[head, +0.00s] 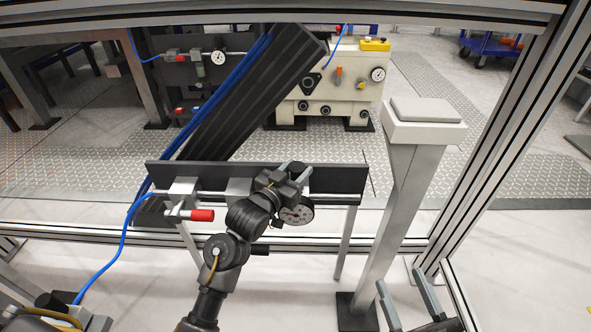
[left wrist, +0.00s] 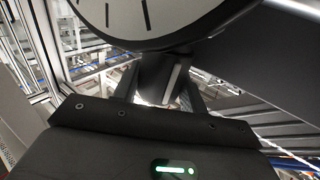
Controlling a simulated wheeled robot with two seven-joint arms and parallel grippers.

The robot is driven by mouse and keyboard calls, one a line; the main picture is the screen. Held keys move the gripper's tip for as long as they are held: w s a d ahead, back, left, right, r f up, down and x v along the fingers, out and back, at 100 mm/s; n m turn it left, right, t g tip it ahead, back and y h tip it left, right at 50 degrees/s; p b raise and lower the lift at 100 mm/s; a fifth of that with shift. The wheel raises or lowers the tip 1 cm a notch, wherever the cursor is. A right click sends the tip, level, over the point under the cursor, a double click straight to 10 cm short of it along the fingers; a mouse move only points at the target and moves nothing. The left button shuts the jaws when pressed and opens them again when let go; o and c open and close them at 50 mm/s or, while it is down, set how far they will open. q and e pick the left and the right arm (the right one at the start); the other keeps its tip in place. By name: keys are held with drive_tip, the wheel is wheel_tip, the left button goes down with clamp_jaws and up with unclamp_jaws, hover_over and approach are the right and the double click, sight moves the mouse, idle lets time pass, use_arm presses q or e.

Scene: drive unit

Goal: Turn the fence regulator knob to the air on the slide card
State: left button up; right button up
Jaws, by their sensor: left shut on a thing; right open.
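The fence regulator with its round white dial gauge (head: 297,214) sits on the dark fence panel (head: 335,177). Its dark knob (head: 297,169) is above the gauge, partly hidden by the gripper. My left gripper (head: 291,174) is shut on the knob. In the left wrist view the gauge face (left wrist: 150,15) fills the top, with my left gripper's fingers (left wrist: 158,85) below it; the gripper body hides much there. The gauge reading is too small to tell in the head view. My right gripper (head: 408,302) is open and empty at the lower right. I cannot make out a slide card.
A red-handled valve (head: 201,215) with a blue hose (head: 122,240) is left of the regulator. A pale post with a block on top (head: 425,111) stands to the right. A machine with its own gauge (head: 330,85) is behind, and frame rails surround the view.

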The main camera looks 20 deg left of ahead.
use_arm(q)
drive_tip(key=shift+a+r+m+g+h+p, duration=0.15)
drive_tip(key=shift+m+g+h+p, duration=0.15)
drive_tip(key=shift+m+h+p, duration=0.45)
drive_tip(key=shift+m+g+h+p, duration=0.3)
drive_tip(key=shift+h+p, duration=0.45)
drive_tip(key=shift+p, duration=0.25)
use_arm(e)
drive_tip(key=d+f+m+g+h, duration=0.2)
drive_tip(key=d+f+g+h, duration=0.4)
drive_tip(key=f, duration=0.4)
use_arm(q)
drive_tip(key=shift+m+g+h+p, duration=0.45)
drive_tip(key=shift+h+p, duration=0.15)
drive_tip(key=shift+h, duration=0.1)
drive_tip(key=m+g+h+p, duration=0.1)
drive_tip(key=m+g+h, duration=0.1)
drive_tip(key=h, duration=0.1)
drive_tip(key=shift+w+m, duration=0.1)
drive_tip(key=shift+m, duration=0.2)
drive_tip(key=shift+f+m+g+h+p, duration=0.2)
drive_tip(key=shift+m+g+h+p, duration=0.1)
drive_tip(key=shift+m+g+h, duration=0.35)
use_arm(e)
drive_tip(key=s+d+f+m+g+h, duration=0.2)
drive_tip(key=s+d+f+g+h, duration=0.2)
drive_tip(key=s+d+f+g, duration=0.3)
drive_tip(key=shift+s+d+f+g, duration=0.25)
drive_tip(key=shift+s+d+g, duration=0.1)
drive_tip(key=shift+s, duration=0.15)
